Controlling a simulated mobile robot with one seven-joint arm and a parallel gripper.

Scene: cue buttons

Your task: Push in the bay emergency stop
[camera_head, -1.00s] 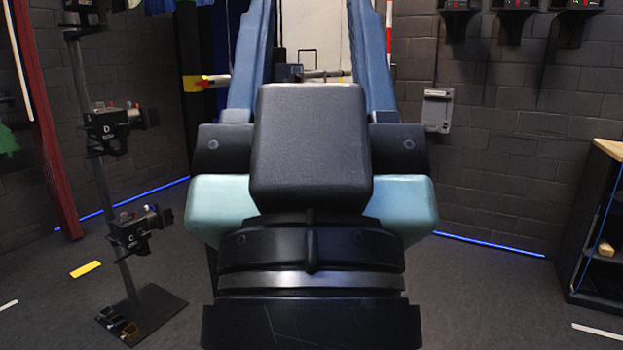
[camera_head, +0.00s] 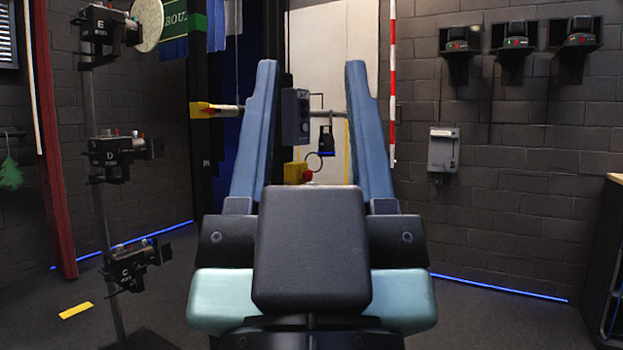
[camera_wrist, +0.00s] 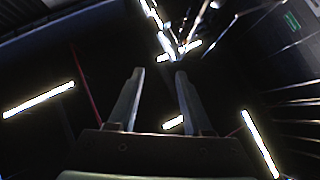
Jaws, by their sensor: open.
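A yellow box (camera_head: 293,172) with a red button (camera_head: 307,176) shows in the head view between my gripper's fingers, low against the pale panel behind. It looks like the emergency stop. Its lower part is hidden behind my arm. My gripper (camera_head: 311,66) is raised, its two blue fingers spread wide and pointing up, with nothing between them. The fingers stand in front of the box in the picture, and I see no contact. In the wrist view my gripper (camera_wrist: 160,74) is also open and empty, pointing at the dark ceiling with lights. The button is not in that view.
A dark control box (camera_head: 295,115) hangs above the yellow box. A black stand with several lettered devices (camera_head: 122,155) is at the left. A grey wall box (camera_head: 443,149) and dark shelf units (camera_head: 516,40) are on the right wall. Floor shows on both sides.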

